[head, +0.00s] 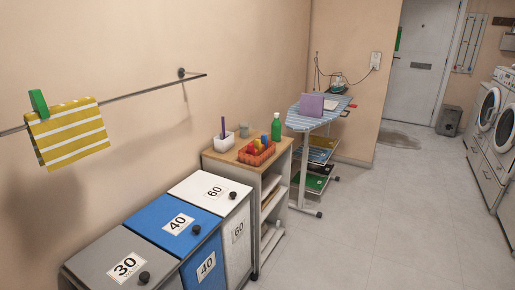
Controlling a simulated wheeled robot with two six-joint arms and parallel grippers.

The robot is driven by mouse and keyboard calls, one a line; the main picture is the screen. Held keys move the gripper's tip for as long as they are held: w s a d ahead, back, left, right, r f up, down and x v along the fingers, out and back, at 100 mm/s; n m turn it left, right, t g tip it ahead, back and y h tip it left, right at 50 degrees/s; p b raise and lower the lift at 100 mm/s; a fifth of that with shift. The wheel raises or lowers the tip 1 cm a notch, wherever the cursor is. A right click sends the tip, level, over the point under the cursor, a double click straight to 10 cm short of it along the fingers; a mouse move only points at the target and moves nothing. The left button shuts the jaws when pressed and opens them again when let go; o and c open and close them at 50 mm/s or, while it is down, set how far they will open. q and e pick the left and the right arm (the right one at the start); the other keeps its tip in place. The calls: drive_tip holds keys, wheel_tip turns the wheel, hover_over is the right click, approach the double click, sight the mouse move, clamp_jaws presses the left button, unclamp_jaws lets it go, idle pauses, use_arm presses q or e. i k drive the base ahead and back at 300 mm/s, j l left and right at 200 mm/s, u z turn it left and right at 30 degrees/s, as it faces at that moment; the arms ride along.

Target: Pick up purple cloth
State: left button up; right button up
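The purple cloth (311,104) lies folded on the near part of the blue striped ironing board (304,120), at the middle back of the head view. A dark and teal iron (338,86) stands behind it at the board's far end. Neither of my grippers shows in the head view.
Laundry bins marked 30 (112,263), 40 (168,219) and 60 (203,183) line the left wall. White washers (488,152) stand right; the middle floor is clear.

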sight(311, 105)
drive_tip(key=i+l+z, duration=0.65)
drive_tip(key=i+z, duration=0.15)
drive_tip(key=i, duration=0.25)
drive_tip(key=i+z, duration=0.35)
drive_tip(key=i, duration=0.2)
drive_tip(key=i+l+u, duration=0.1)
drive_tip(key=i+u, duration=0.2)
drive_tip(key=i, duration=0.15)
drive_tip(key=i+l+u, duration=0.3)
drive_tip(key=i, duration=0.15)
drive_tip(key=i+l+u, duration=0.3)
drive_tip(key=i+j, duration=0.05)
drive_tip(key=i, duration=0.1)
